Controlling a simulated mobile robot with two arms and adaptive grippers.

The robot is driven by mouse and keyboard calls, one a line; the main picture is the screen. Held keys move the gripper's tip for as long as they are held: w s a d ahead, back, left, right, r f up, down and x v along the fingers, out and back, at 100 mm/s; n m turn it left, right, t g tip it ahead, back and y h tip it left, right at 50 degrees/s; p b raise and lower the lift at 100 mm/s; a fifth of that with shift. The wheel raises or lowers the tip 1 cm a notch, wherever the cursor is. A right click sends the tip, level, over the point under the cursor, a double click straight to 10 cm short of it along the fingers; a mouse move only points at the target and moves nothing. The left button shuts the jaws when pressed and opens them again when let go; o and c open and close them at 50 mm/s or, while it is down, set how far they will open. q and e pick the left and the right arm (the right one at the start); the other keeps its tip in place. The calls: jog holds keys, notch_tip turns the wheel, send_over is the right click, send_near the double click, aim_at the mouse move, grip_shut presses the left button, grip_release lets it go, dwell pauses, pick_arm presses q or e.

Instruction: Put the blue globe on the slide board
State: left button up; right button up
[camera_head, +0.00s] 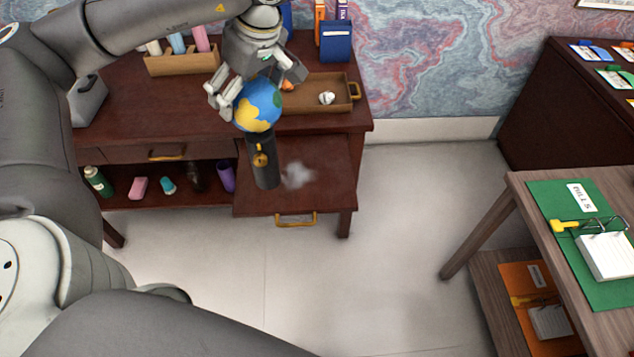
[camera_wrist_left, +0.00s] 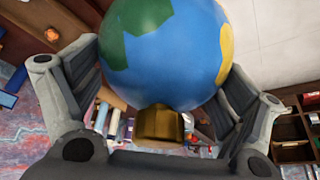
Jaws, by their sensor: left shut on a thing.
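The blue globe (camera_head: 264,108), with green and yellow land patches, is held between the fingers of my left gripper (camera_head: 252,90). In the left wrist view the globe (camera_wrist_left: 165,50) sits between the two pads, with a gold piece (camera_wrist_left: 160,122) on its palm side. The slide board (camera_head: 315,185) is pulled out from the desk front, with a gold handle (camera_head: 296,221). A dark cylinder with a gold emblem (camera_head: 263,160) shows directly below the globe, over the board. I cannot tell if globe and cylinder touch. My right gripper is not in view.
On the desk are a brown tray (camera_head: 318,107) with small items, a wooden holder (camera_head: 183,63) and a blue box (camera_head: 336,45). Bottles and small things stand on the shelf below (camera_head: 120,200). A side table (camera_head: 545,180) with a green clipboard is at right. Floor between is clear.

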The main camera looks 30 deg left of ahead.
pick_arm(q)
jog(key=shift+d, duration=0.75)
jog(key=w+f+p, duration=0.4)
jog(key=w+f, duration=0.9)
jog(key=shift+w, duration=0.4)
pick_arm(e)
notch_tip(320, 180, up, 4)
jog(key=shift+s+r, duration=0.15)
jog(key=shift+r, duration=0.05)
pick_arm(q)
jog(key=shift+f, duration=0.2)
jog(key=o, duration=1.4)
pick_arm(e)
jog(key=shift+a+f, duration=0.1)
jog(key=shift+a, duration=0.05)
pick_arm(q)
jog(key=shift+o, duration=0.2)
